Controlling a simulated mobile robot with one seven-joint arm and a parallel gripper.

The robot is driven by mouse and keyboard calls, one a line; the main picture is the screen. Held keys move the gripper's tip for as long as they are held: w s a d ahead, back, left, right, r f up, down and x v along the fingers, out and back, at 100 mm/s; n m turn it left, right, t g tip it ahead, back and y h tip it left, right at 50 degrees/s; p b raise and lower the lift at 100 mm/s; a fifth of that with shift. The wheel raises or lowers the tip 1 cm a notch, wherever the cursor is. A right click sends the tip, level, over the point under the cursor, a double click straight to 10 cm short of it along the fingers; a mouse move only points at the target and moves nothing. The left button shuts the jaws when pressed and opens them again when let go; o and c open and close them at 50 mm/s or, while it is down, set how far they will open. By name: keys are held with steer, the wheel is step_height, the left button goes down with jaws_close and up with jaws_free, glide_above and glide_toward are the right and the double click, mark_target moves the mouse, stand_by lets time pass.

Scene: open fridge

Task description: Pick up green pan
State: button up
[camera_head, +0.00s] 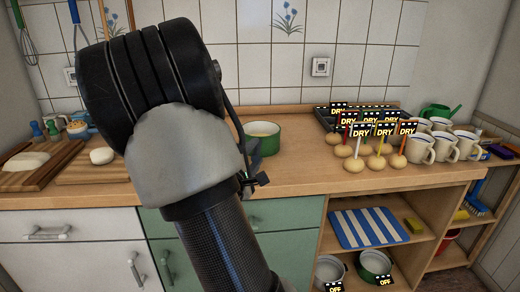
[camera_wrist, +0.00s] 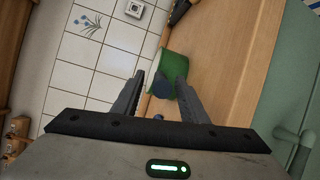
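A green pan (camera_head: 264,141) with a pale inside stands upright on the wooden counter, partly hidden behind my arm in the head view. In the wrist view the green pan (camera_wrist: 178,66) shows just beyond my fingertips. A dark, round-ended piece (camera_wrist: 162,88), perhaps its handle, lies between the fingers in the picture. My gripper (camera_wrist: 161,78) is open, with a gap on each side of that piece, and I see no contact. In the head view the gripper is mostly hidden by my arm. A second green pot (camera_head: 374,263) sits on the lower shelf.
Several potatoes (camera_head: 354,165) with DRY signs, a dark rack (camera_head: 330,118) and white mugs (camera_head: 420,148) stand right of the pan. Cutting boards (camera_head: 50,165) lie at the left. The tiled wall (camera_head: 255,70) is behind. Counter before the potatoes is clear.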

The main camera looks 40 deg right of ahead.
steer(key=shift+x, duration=0.9)
steer(key=shift+c, duration=0.4)
steer(key=shift+f, duration=0.1)
jaws_close()
steer(key=shift+r, duration=0.2)
